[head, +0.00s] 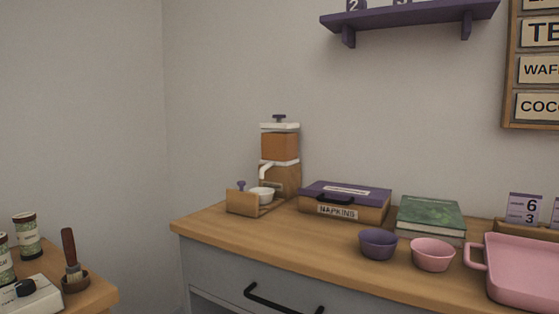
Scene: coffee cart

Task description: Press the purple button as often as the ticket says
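No thing in the head view is clearly a purple button. A small purple knob (241,185) stands on a wooden holder (241,202) in front of the grinder; I cannot tell whether it is a button. A white card (525,208) with purple print stands at the right of the counter, showing a 6 above a 3; its small words are too small to read. A second card (556,211) is cut off by the right edge. I cannot tell which card, if any, is the ticket. My gripper is not in view.
On the counter (215,220) stand a grinder (280,150), napkin box (338,211), green book (430,216), purple bowl (378,245), pink bowl (433,255) and pink tray (525,265). A purple shelf (410,17) hangs above. A side table (95,292) holds jars and a brush.

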